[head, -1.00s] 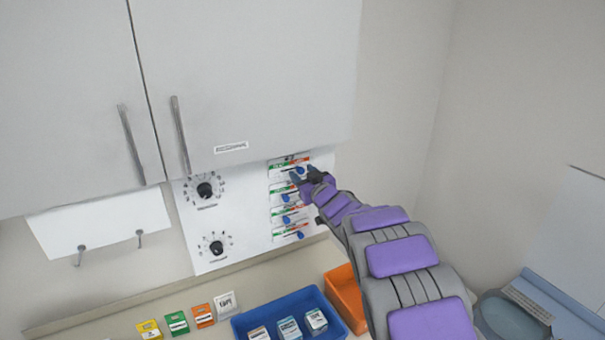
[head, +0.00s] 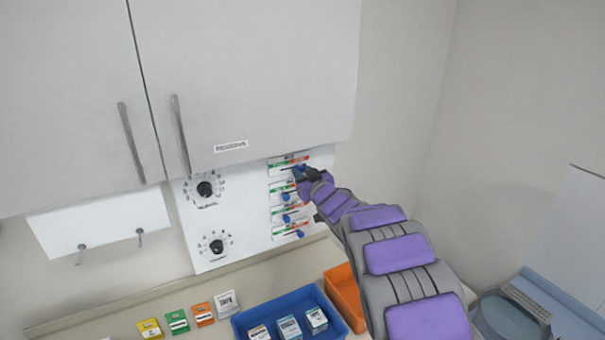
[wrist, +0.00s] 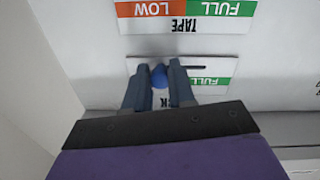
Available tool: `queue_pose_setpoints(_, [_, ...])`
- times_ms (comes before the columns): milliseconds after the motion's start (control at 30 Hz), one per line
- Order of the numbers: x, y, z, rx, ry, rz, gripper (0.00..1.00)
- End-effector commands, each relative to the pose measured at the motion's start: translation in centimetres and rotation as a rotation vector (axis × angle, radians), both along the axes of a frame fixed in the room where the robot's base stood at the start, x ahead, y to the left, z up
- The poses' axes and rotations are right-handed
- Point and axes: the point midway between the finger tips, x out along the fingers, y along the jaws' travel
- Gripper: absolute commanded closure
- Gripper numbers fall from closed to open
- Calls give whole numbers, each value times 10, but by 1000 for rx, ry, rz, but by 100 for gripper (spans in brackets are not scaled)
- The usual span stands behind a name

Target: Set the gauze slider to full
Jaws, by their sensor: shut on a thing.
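My gripper (head: 302,174) is at the top slider of a white panel under the wall cabinet. In the wrist view the picture is upside down, and my gripper's fingers (wrist: 159,85) are shut on a blue slider knob (wrist: 159,76). The slot (wrist: 195,68) runs from the knob toward the green FULL end of the label (wrist: 210,80). The knob is at the slot's end away from FULL. My gripper hides most of this label's name, so I cannot read whether it is gauze. The neighbouring label (wrist: 186,12) reads TAPE, with LOW in orange and FULL in green.
More sliders with blue knobs sit below on the panel (head: 240,240), beside two black dials (head: 205,189). The cabinet (head: 250,70) overhangs closely. A blue tray (head: 262,318) and an orange bin (head: 345,292) stand on the counter below.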

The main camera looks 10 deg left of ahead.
Motion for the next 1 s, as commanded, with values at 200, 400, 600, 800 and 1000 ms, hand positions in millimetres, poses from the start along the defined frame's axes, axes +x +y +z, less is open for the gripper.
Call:
queue_pose_setpoints(200, [0, 0, 0, 0, 0, 0, 100])
queue_pose_setpoints(400, [-3, 5, 0, 0, -1, 1, 100])
queue_pose_setpoints(600, [-23, 35, 0, 0, -5, 4, 100])
queue_pose_setpoints(800, [-31, 46, 1, 0, -2, 1, 100])
queue_pose_setpoints(1000, [-32, 47, 1, -2, -3, 3, 100])
